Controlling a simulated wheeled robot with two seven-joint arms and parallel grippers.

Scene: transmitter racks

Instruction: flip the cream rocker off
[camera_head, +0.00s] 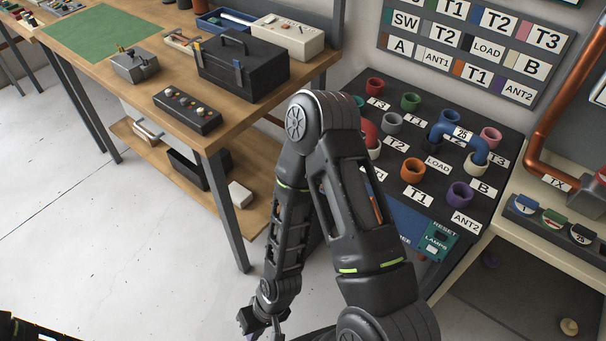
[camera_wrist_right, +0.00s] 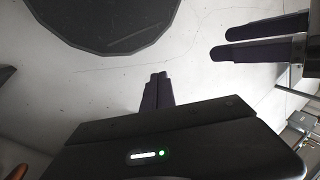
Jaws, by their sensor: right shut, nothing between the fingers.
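A small teal switch plate (camera_head: 447,240) with RESET and LAMPS labels sits on the front of the dark patch rack. A small pale piece (camera_head: 432,249) shows by the LAMPS label; it may be the cream rocker, but its position is too small to tell. My right gripper (camera_head: 262,333) hangs low at the bottom edge of the head view, well left of and apart from the plate. In the right wrist view its fingers (camera_wrist_right: 158,88) are shut and empty over bare floor. My left gripper (camera_wrist_right: 262,37) shows there with its fingers apart, empty.
My right arm crosses in front of the rack and hides part of it. A wooden workbench (camera_head: 110,62) with a black toolbox (camera_head: 243,70) stands left. The rack top holds several coloured sockets and a blue U-link (camera_head: 463,134). A cream-edged bench (camera_head: 540,232) is right. Pale floor (camera_head: 110,220) is clear.

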